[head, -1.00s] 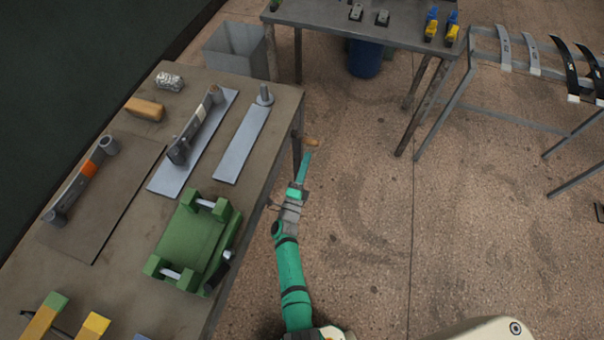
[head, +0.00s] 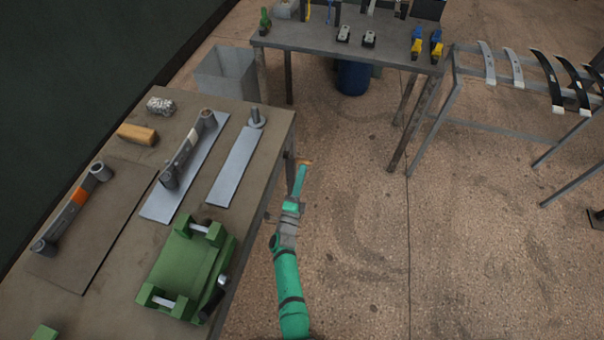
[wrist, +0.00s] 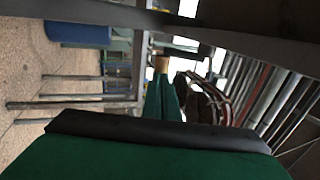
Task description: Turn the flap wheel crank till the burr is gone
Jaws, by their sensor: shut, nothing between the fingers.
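My gripper (head: 303,172) is shut and empty, held out beyond the right edge of the near bench. Its narrow green fingers also show in the wrist view (wrist: 161,85), with a tan piece at their tip. I cannot make out a flap wheel, its crank or a burr for certain in either view. A green fixture (head: 187,262) with pale rods and a dark handle-like part (head: 216,292) on its right side sits on the bench, left of my arm and apart from it.
The near bench (head: 200,105) also holds a grey bar on a pale plate (head: 157,213), a second plate (head: 233,170) with a post, a tan block (head: 137,134) and a crumpled silvery lump (head: 161,105). A far table (head: 310,38) and a rack (head: 480,120) stand beyond open floor.

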